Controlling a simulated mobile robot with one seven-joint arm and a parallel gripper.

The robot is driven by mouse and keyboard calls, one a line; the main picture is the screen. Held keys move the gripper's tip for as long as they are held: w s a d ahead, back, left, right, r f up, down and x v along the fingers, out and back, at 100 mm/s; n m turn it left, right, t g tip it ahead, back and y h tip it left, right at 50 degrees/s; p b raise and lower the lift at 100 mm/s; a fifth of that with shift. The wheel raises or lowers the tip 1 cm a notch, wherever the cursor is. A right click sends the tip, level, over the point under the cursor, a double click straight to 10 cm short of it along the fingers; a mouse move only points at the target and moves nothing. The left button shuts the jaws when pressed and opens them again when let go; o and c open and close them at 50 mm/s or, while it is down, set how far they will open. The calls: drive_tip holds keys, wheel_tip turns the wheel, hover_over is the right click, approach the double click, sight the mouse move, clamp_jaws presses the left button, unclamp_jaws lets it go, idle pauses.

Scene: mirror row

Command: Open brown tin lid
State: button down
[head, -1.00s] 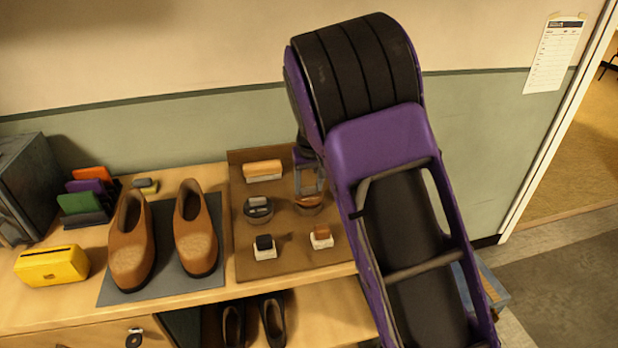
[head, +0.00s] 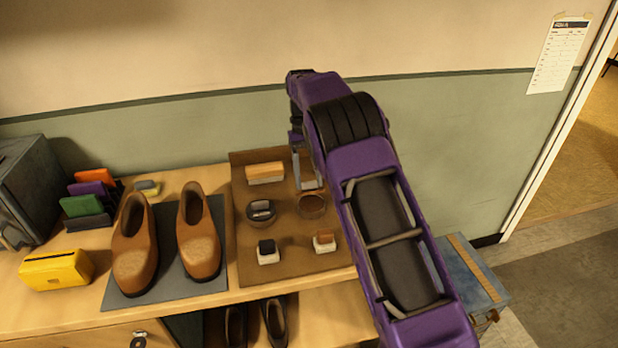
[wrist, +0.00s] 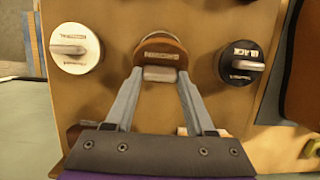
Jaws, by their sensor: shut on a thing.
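The brown tin (head: 312,206) stands on the brown board, right of the black tin (head: 262,211). My gripper (wrist: 158,75) is shut on the grey grip of the brown tin lid (wrist: 160,53), which faces the wrist camera with its label upside down. In the head view my gripper (head: 308,182) is at the far side of the brown tin, whose round brown top shows in front of the fingers. I cannot tell there how far the lid is off the tin. The black tin (wrist: 241,67) and white neutral tin (wrist: 76,48) flank it in the wrist view.
Two small brushes (head: 267,252) (head: 324,242) stand at the board's front, and a larger brush (head: 265,172) lies at its back. Brown shoes (head: 198,240) stand on a grey mat to the left. My arm covers the board's right side.

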drive_tip(key=shift+w, duration=0.1)
idle(0.5)
drive_tip(key=shift+c, duration=1.2)
unclamp_jaws()
wheel_tip(320, 180, up, 10)
